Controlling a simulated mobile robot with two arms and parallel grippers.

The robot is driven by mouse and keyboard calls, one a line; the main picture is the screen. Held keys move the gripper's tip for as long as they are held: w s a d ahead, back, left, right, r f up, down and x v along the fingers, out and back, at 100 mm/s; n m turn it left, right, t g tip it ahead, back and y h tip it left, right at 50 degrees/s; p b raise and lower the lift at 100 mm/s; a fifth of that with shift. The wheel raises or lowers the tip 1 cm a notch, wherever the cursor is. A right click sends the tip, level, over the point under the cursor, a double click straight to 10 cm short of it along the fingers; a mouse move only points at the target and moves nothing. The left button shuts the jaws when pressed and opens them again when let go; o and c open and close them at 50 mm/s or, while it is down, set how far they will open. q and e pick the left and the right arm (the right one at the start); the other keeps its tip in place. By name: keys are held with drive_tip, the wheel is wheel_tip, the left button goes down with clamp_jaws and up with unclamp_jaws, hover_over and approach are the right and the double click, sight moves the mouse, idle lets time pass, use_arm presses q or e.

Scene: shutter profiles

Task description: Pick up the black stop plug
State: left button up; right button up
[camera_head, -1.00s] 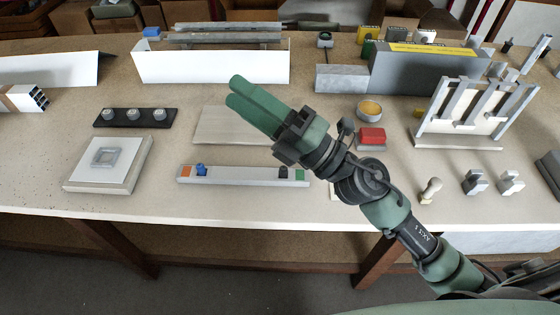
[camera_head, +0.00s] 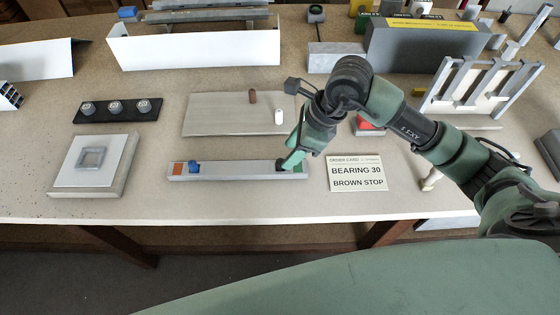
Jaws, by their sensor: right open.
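A long grey tray (camera_head: 235,171) lies near the table's front edge, with an orange patch at its left end and a green patch at its right. The black stop plug (camera_head: 281,164) stands near the tray's right end, small and partly hidden by my right gripper. My right gripper (camera_head: 291,162) points down at that end, its green fingers around or just beside the plug; I cannot tell which. It is open. A blue plug (camera_head: 194,167) stands near the left end. My left gripper is not in view.
Brown (camera_head: 252,97) and white (camera_head: 278,117) plugs stand on a beige board (camera_head: 215,115) behind the tray. An order card (camera_head: 357,174) reading "BEARING 30, BROWN STOP" lies to the right. A white square block (camera_head: 92,165) is left.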

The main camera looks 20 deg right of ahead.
sight(280, 160)
drive_tip(key=p+x, duration=0.1)
drive_tip(key=x, duration=0.2)
drive_tip(key=shift+w+a+f+p, duration=0.25)
drive_tip(key=shift+w+p, duration=0.05)
drive_tip(key=shift+p, duration=0.1)
drive_tip(key=shift+w+a+f, duration=0.1)
drive_tip(key=shift+a+f, duration=0.1)
drive_tip(key=shift+f, duration=0.4)
clamp_jaws()
drive_tip(key=shift+r, duration=0.15)
